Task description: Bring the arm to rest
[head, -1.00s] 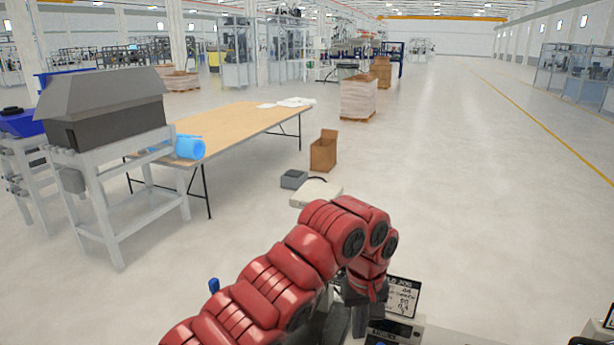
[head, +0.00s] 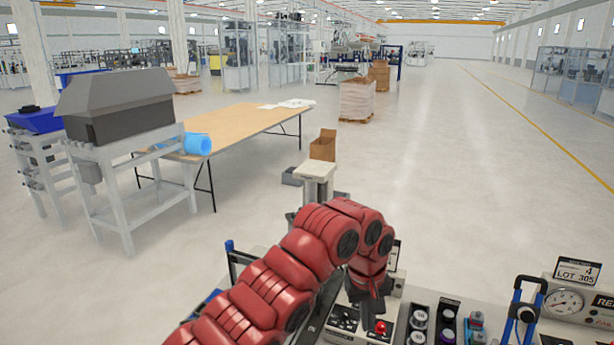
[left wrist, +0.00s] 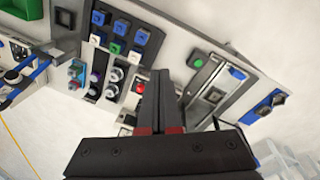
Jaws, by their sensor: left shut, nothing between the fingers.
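My left arm is red and comes in from the bottom left of the head view, bent over at the top with its end hanging down. My left gripper (head: 370,308) is dark and points down above the control bench, close to a red button (head: 380,327). In the left wrist view the two dark fingers (left wrist: 161,80) are together with nothing between them. The same red button shows beside the fingers in the left wrist view (left wrist: 139,88). I cannot tell whether the fingertips touch the panel. My right gripper is not in view.
The bench holds black knobs (head: 418,320), a gauge (head: 565,301), a blue-handled tool (head: 525,310) and a "LOT 305" card (head: 577,270). Open floor lies at the right.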

